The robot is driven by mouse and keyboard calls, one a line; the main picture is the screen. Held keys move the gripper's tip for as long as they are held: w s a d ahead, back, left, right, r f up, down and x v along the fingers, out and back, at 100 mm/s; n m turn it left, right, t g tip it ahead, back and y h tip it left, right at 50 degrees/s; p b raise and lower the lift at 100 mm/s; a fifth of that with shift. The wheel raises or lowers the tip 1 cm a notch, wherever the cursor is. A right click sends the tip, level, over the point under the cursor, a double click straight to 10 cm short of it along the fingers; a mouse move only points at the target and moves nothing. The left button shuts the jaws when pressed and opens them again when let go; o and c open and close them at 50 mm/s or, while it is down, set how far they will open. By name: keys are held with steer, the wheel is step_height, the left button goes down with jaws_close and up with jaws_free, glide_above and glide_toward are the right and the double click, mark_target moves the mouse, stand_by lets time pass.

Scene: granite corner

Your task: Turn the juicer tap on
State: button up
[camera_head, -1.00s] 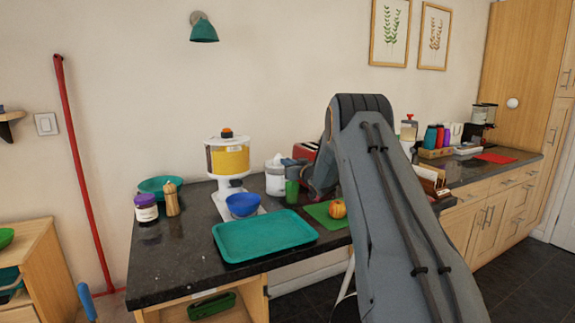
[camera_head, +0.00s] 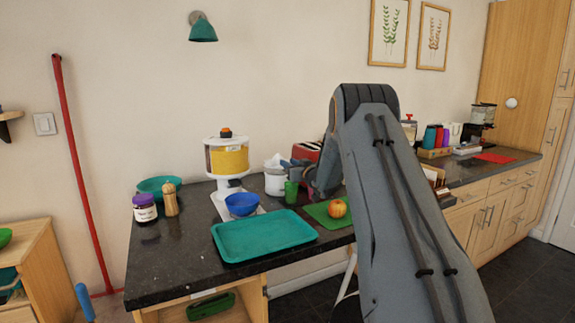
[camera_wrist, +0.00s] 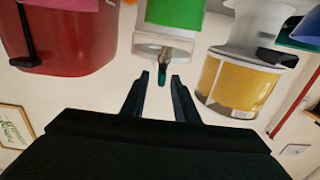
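The juicer (camera_head: 275,183) is a white machine on the granite counter, partly hidden by my arm's end and a green cup (camera_head: 291,192). In the wrist view, which looks upside down, the green cup (camera_wrist: 175,12) shows at the top above a pale part of the juicer (camera_wrist: 163,42). A small teal piece, apparently the tap (camera_wrist: 162,76), sticks out from it. My gripper (camera_wrist: 160,77) is open, and the teal piece appears between its two fingertips. I cannot tell whether they touch it. In the head view, the fingers are too small to make out.
A yellow-filled dispenser (camera_head: 228,160) with a blue bowl (camera_head: 242,204) stands left of the juicer. A red toaster (camera_head: 306,151) is close behind my gripper. A teal tray (camera_head: 262,235) and a green board with fruit (camera_head: 318,212) lie in front.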

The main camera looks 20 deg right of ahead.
steer(key=s, duration=0.2)
steer(key=s+b, duration=0.1)
steer(key=s, duration=0.2)
steer(key=shift+s+d, duration=0.2)
steer(key=shift+s, duration=0.15)
